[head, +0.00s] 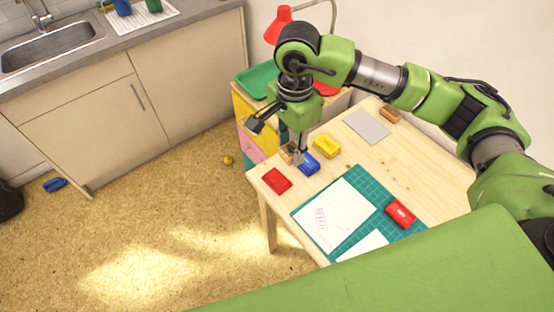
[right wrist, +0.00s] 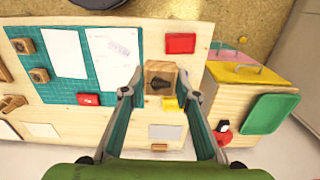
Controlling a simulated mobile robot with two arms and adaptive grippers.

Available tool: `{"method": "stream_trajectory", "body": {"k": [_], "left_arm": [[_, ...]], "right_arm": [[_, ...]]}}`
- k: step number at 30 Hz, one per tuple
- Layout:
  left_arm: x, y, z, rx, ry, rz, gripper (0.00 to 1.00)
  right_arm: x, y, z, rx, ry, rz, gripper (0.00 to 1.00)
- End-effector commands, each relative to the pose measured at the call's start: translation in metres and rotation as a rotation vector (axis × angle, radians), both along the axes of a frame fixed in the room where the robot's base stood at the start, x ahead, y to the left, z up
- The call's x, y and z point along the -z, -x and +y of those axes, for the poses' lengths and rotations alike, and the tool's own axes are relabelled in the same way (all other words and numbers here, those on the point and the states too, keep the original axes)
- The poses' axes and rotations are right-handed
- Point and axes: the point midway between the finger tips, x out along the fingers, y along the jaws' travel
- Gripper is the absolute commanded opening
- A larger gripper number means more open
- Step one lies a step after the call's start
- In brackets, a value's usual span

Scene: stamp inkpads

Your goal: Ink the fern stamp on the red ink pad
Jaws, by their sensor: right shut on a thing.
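My right gripper (head: 297,156) is shut on a wooden stamp block (head: 287,153) above the table's far left corner. In the right wrist view, the block (right wrist: 160,72) with its dark grip sits between the two fingertips (right wrist: 163,92). Its stamp face is hidden, so I cannot tell the design. The red ink pad (head: 277,180) lies near the table's left edge, nearer the head camera than the gripper; it also shows in the right wrist view (right wrist: 180,43). The blue pad (head: 309,164) is close beside the gripper. My left gripper is not in view.
A yellow pad (head: 326,147) lies behind the blue one. A green mat (head: 371,188) holds white paper (head: 335,213) and a smaller red item (head: 400,214). A grey sheet (head: 366,125) and wooden block (head: 390,114) lie farther back. A drawer unit with a green tray (head: 257,78) stands beside the table.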

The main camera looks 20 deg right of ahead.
Motion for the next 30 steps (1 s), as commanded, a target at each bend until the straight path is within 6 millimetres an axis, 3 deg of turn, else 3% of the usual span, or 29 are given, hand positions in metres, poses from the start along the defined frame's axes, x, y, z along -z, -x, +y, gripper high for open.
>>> {"method": "stream_trajectory", "body": {"k": [3, 6, 15, 21, 30], "left_arm": [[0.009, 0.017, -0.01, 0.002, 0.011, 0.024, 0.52], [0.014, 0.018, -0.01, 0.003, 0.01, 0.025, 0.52], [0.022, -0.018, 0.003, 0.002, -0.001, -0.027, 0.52], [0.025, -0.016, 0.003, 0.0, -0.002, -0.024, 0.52], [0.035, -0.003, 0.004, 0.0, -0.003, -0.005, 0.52]], "right_arm": [[0.024, -0.016, 0.007, 0.311, -0.003, 0.007, 0.13], [0.042, -0.027, 0.01, 0.58, -0.002, 0.006, 0.13], [0.09, -0.047, 0.014, 1.252, -0.002, 0.004, 0.13], [0.104, -0.05, 0.015, 1.442, -0.002, 0.003, 0.13], [0.119, -0.051, 0.015, 1.468, -0.003, 0.002, 0.13]]}}
